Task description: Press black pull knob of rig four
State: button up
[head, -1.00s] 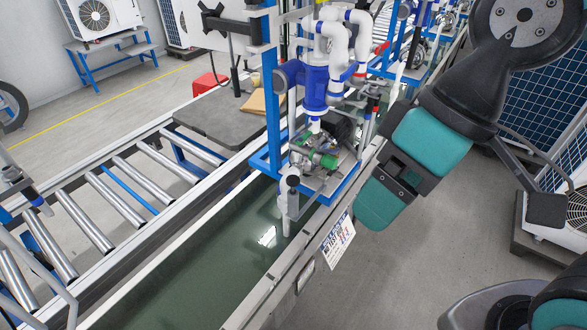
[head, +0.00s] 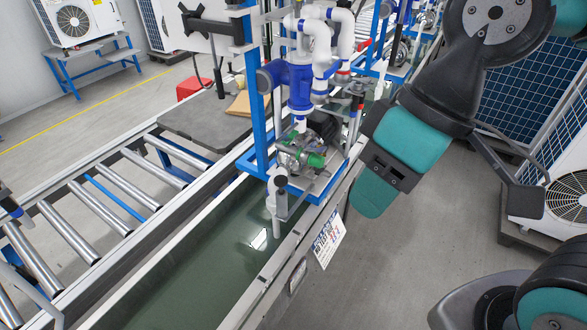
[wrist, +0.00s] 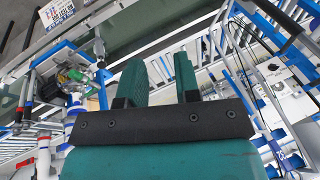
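A rig with a blue-and-white pump (head: 300,82) stands in a blue frame on the line in the head view. Its lower part has green and metal fittings (head: 300,158). I cannot surely make out the black pull knob among its small dark parts. The rig also shows at the left of the wrist view (wrist: 75,78). My gripper (head: 375,190) is right of the rig and apart from it. In the wrist view, the two teal fingers of my gripper (wrist: 158,78) are apart with nothing between them.
A printed sign (head: 328,238) hangs on the rail below the rig; its text is unreadable. A roller conveyor (head: 105,190) lies to the left. Further rigs stand behind. A white fan unit (head: 555,200) is at the right. The grey floor between rail and fan unit is clear.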

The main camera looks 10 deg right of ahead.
notch_tip(320, 180, down, 20)
jog(key=b, duration=1.8)
jog(key=shift+r, duration=0.25)
grip_shut()
jog(key=shift+r, duration=0.25)
